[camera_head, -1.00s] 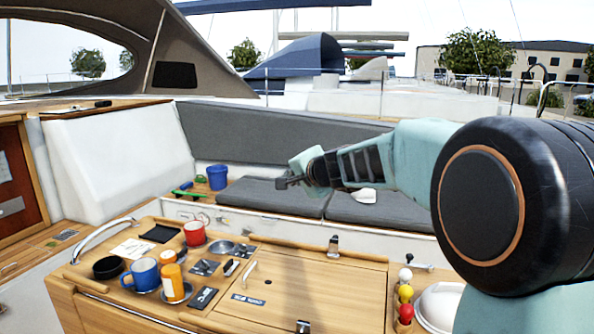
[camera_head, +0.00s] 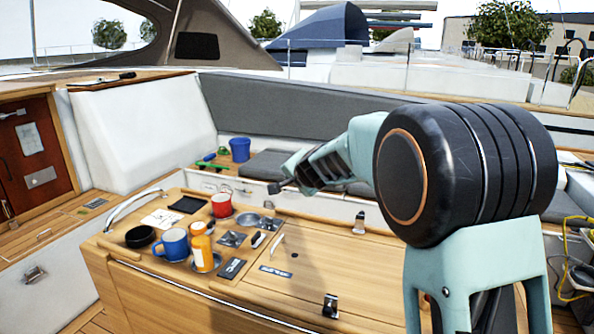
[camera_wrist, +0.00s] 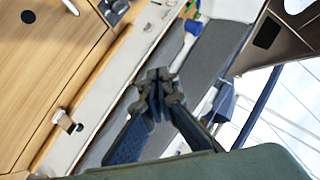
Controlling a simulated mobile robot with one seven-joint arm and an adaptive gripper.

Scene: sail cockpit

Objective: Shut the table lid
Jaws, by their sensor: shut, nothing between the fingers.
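The table lid (camera_head: 320,262) is a wooden panel with a pale handle (camera_head: 276,245) at its left side. It lies flat and looks level with the wooden table top around it. My arm hides its right part in the head view. My gripper (camera_head: 275,187) is shut and empty. It appears above the table's back edge, in front of the grey bench cushions, apart from the lid. In the wrist view, the shut fingers (camera_wrist: 158,88) point away from the table wood (camera_wrist: 45,55) at the left.
Metal latches stand at the front (camera_head: 330,306) and back (camera_head: 359,222). A blue bucket (camera_head: 240,149) stands on the bench.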

